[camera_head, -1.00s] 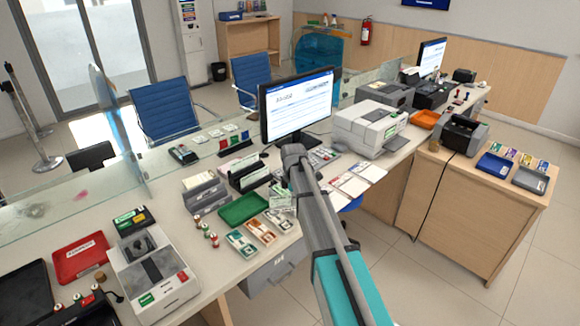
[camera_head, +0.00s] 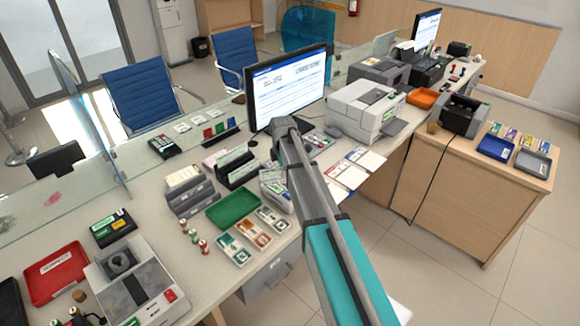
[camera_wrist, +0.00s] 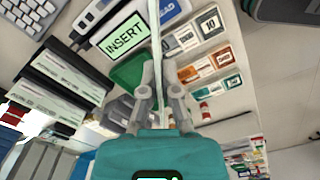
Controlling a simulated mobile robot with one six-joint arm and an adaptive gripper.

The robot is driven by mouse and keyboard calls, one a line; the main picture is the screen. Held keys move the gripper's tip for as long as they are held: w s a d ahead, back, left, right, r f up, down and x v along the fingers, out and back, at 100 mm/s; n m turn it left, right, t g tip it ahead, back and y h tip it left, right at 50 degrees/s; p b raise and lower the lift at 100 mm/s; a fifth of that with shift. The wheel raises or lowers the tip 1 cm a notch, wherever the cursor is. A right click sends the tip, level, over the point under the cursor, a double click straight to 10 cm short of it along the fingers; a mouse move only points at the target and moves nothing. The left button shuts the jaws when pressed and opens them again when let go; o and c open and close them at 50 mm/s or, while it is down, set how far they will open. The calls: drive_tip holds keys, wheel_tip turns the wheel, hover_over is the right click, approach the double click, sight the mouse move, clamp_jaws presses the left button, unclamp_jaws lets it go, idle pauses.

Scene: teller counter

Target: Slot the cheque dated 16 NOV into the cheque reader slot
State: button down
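My gripper (camera_wrist: 155,75) appears shut on a thin pale strip (camera_wrist: 155,30), which looks like a cheque seen edge-on. Its date cannot be read. The cheque reader (camera_wrist: 172,12), a white and blue device with a green INSERT display (camera_wrist: 125,37), lies just beyond the fingers. The strip passes in front of the reader; I cannot tell whether it enters the slot. In the head view, the reader (camera_head: 279,196) is partly hidden by my arm, and my fingers are hidden.
Black racks holding cheques (camera_wrist: 62,82) stand left in the wrist view. A green tray (camera_head: 233,209), grey racks (camera_head: 191,191) and several printed cards (camera_head: 253,234) crowd the counter. A monitor (camera_head: 288,88) stands behind; a printer (camera_head: 368,110) is to the right.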

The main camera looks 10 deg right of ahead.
drive_tip(key=shift+a, duration=0.2)
drive_tip(key=shift+d, duration=0.1)
drive_tip(key=d+m, duration=0.1)
drive_tip(key=m, duration=0.3)
drive_tip(key=w+d+m+b, duration=0.1)
drive_tip(key=d+m, duration=0.1)
drive_tip(key=m, duration=0.2)
drive_tip(key=w+d+f+m, duration=0.1)
drive_tip(key=m, duration=0.2)
drive_tip(key=shift+d+f+m, duration=0.1)
drive_tip(key=shift+d+m, duration=0.25)
drive_tip(key=shift+m, duration=0.05)
drive_tip(key=shift+f+b, duration=0.35)
drive_tip(key=shift+b, duration=0.1)
drive_tip(key=shift+f+b, duration=4.3)
drive_tip(key=shift+b, duration=0.05)
drive_tip(key=shift+f, duration=0.1)
